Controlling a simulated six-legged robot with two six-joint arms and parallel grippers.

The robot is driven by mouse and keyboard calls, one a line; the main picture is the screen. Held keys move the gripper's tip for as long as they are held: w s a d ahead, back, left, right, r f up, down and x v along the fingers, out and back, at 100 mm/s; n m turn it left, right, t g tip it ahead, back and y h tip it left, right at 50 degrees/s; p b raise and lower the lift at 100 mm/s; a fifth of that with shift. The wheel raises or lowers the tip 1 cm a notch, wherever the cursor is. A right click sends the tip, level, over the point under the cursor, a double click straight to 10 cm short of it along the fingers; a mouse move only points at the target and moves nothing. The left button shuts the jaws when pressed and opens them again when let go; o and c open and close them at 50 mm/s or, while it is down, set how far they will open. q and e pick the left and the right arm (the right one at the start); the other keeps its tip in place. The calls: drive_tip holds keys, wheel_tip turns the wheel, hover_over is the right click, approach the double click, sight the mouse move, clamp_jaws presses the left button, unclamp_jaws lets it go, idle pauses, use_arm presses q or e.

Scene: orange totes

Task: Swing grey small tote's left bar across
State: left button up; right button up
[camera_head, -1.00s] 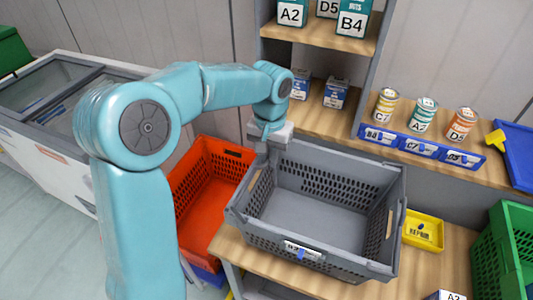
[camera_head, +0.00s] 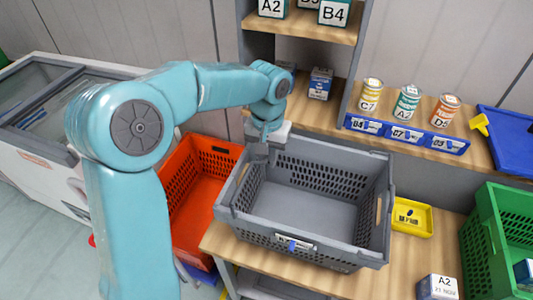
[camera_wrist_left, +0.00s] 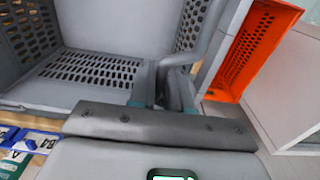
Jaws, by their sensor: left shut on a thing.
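The grey small tote (camera_head: 330,255) stands empty and open on the wooden bench, with a label on its front wall. It also shows in the left wrist view (camera_wrist_left: 115,28). My left gripper (camera_head: 262,150) reaches down at the tote's back left corner. In the left wrist view my left gripper (camera_wrist_left: 163,88) is shut on a bent grey bar (camera_wrist_left: 203,42) at the tote's rim, beside the tote's inside. The fingers hide the gripped part of the bar. My right gripper is not in view.
An orange tote (camera_head: 190,205) stands lower, left of the grey tote. A yellow tray (camera_head: 412,218), a box marked A2 (camera_head: 438,287) and a green crate (camera_head: 480,235) are to the right. Behind, a shelf holds several cans above a blue label strip (camera_head: 405,135).

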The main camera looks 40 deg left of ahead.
use_arm(q)
drive_tip(key=shift+w+d+f+b, duration=0.25)
drive_tip(key=shift+d+f+b, duration=0.1)
drive_tip(key=shift+d+f, duration=0.3)
drive_tip(key=shift+w+d+f+b, duration=0.2)
drive_tip(key=shift+d+f+b, duration=0.4)
drive_tip(key=shift+f, duration=0.2)
drive_tip(key=o, duration=1)
